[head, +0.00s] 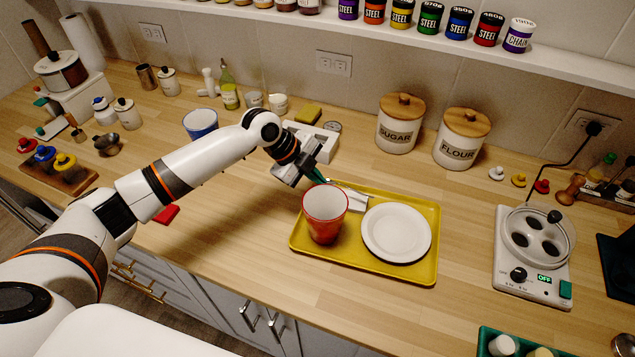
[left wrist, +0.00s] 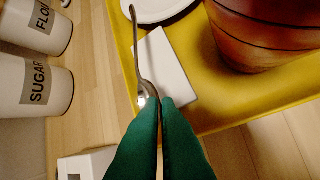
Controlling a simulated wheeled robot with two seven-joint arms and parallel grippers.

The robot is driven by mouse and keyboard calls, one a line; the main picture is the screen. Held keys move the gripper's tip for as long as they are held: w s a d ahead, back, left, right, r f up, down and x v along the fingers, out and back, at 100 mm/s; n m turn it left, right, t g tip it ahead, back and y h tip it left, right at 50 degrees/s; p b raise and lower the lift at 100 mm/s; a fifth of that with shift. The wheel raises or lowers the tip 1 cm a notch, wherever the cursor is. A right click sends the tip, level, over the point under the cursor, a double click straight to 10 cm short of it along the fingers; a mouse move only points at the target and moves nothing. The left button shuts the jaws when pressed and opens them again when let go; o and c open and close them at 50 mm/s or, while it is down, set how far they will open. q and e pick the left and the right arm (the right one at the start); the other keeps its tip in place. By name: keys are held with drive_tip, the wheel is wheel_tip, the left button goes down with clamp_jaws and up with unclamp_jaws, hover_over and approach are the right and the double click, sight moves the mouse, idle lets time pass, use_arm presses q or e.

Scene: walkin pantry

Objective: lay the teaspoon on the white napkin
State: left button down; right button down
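The teaspoon (left wrist: 141,62) is silver and shows in the left wrist view, its bowl at the tips of my left gripper (left wrist: 160,100) and its handle pointing away toward the plate. The green fingers are together and look shut on the bowl end. The handle passes over or beside one edge of the white napkin (left wrist: 168,68); I cannot tell whether it touches. In the head view the napkin (head: 349,199) is partly hidden behind the red cup, on the yellow tray (head: 290,241). My left gripper (head: 320,178) is above the tray's back left part. My right gripper is out of view.
A red cup (head: 325,215) stands on the tray close to my left gripper. A white plate (head: 396,232) lies to the right. Sugar (head: 398,128) and flour (head: 461,140) canisters stand behind. A white box (head: 312,140) is behind the gripper.

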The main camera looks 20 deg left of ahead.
use_arm(q)
wheel_tip(320, 180, down, 2)
drive_tip(key=shift+f, duration=0.55)
drive_tip(key=c, duration=1.7)
unclamp_jaws()
drive_tip(key=shift+r, duration=0.2)
drive_tip(key=b+v, duration=0.2)
drive_tip(key=v, duration=1)
